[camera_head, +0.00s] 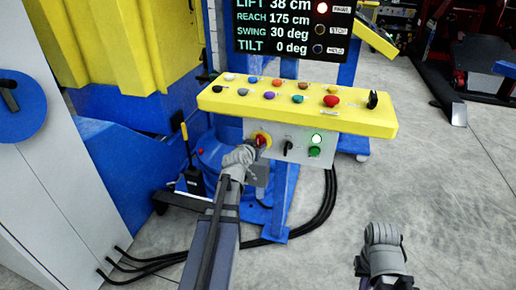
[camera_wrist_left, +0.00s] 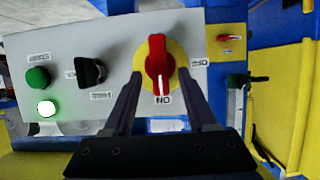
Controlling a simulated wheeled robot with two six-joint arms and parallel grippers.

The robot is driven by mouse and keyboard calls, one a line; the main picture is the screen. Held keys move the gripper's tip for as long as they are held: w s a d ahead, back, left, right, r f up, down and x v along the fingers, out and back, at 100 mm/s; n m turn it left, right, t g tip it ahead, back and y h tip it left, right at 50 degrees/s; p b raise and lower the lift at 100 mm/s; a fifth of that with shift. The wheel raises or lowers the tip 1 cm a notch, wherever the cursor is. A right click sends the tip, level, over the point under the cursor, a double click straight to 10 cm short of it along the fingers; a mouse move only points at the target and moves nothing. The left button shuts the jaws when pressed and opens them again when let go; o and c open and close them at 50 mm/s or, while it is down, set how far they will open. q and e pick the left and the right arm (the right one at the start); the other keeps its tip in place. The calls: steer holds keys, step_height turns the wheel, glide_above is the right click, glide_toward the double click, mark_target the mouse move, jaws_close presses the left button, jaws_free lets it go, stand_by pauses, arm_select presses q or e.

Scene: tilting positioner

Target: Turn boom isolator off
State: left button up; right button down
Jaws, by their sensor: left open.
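A red rotary knob on a yellow disc (camera_head: 262,139) is on the front panel under the yellow console. The knob also shows in the left wrist view (camera_wrist_left: 157,60), where the picture is turned over. Its white line points to the ON label (camera_wrist_left: 163,100); an OFF label (camera_wrist_left: 198,64) is beside the disc. My left gripper (camera_wrist_left: 160,78) is open, its fingers reaching to either side of the knob; I cannot tell whether they touch it. In the head view my left gripper (camera_head: 255,150) partly covers the disc. My right gripper (camera_head: 383,250) is low at the right, its fingers unclear.
A black selector (camera_head: 288,147) and a green button (camera_head: 314,152) with a lit lamp (camera_head: 316,139) are on the same panel. Several coloured buttons and a red mushroom button (camera_head: 331,101) top the yellow console (camera_head: 355,119). Black cables (camera_head: 322,212) lie on the floor.

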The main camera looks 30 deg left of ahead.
arm_select(q)
steer(key=shift+x, duration=1.05)
jaws_close()
